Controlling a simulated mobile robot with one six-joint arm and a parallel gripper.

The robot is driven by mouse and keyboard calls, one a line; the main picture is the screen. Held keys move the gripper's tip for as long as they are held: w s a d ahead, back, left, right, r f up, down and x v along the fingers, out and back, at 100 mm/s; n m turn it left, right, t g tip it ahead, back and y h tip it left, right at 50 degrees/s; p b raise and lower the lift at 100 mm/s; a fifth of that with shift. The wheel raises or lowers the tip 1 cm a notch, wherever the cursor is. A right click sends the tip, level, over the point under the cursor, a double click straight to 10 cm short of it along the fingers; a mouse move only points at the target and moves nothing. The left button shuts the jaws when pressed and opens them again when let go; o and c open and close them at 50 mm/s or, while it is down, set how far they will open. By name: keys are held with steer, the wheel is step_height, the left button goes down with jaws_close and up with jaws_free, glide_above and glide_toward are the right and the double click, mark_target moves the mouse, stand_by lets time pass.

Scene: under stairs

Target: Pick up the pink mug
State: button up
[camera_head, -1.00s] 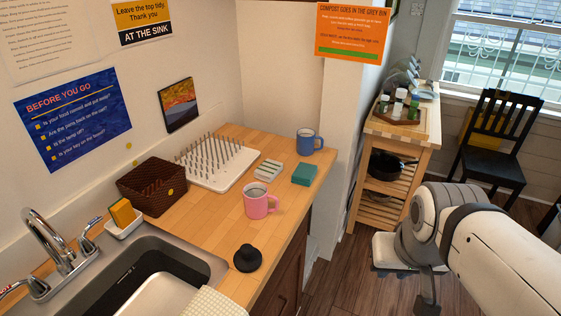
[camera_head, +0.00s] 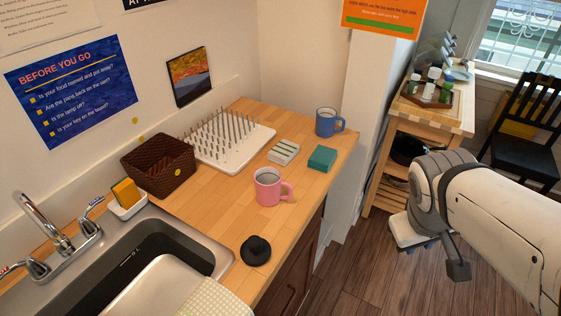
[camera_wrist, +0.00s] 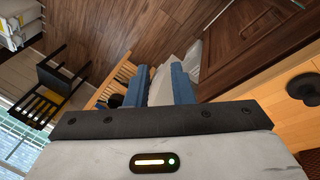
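The pink mug (camera_head: 268,187) stands upright on the wooden counter (camera_head: 215,205), its handle to the right in the head view. I do not see it in the wrist view. My gripper's two blue fingers (camera_wrist: 160,85) are apart in the wrist view, with nothing seen held between them. In the head view my arm is at the right, over the floor and well apart from the mug; the fingers cannot be made out there.
Around the mug are a blue mug (camera_head: 328,122), a teal box (camera_head: 321,158), a drying rack (camera_head: 235,152), a brown basket (camera_head: 160,175) and a black stopper (camera_head: 256,250). The sink (camera_head: 150,240) is at front left. A wooden cart (camera_head: 432,112) and black chair (camera_head: 520,130) stand right.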

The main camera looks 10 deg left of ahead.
steer(key=w+a+f+n+t+h+b, duration=0.5)
steer(key=w+f+n, duration=0.3)
steer(key=w+n, duration=0.6)
steer(key=n+t+y+b, duration=0.2)
steer(key=n+t+y, duration=0.5)
steer(key=n, duration=1.1)
glide_toward(290, 194)
steer(key=w, duration=0.2)
steer(key=w+d+f+g, duration=0.1)
steer(key=shift+y, duration=0.3)
steer(key=shift+w+a+f, duration=0.15)
steer(key=shift+w+a, duration=0.05)
steer(key=shift+a, duration=0.15)
steer(key=x, duration=0.2)
steer(key=p+x, duration=0.1)
steer(key=x, duration=0.1)
steer(key=r+x, duration=0.1)
steer(key=x, duration=0.2)
steer(key=shift+w+d+f, duration=0.1)
steer(key=shift+w, duration=0.2)
steer(key=shift+c, duration=0.5)
jaws_close()
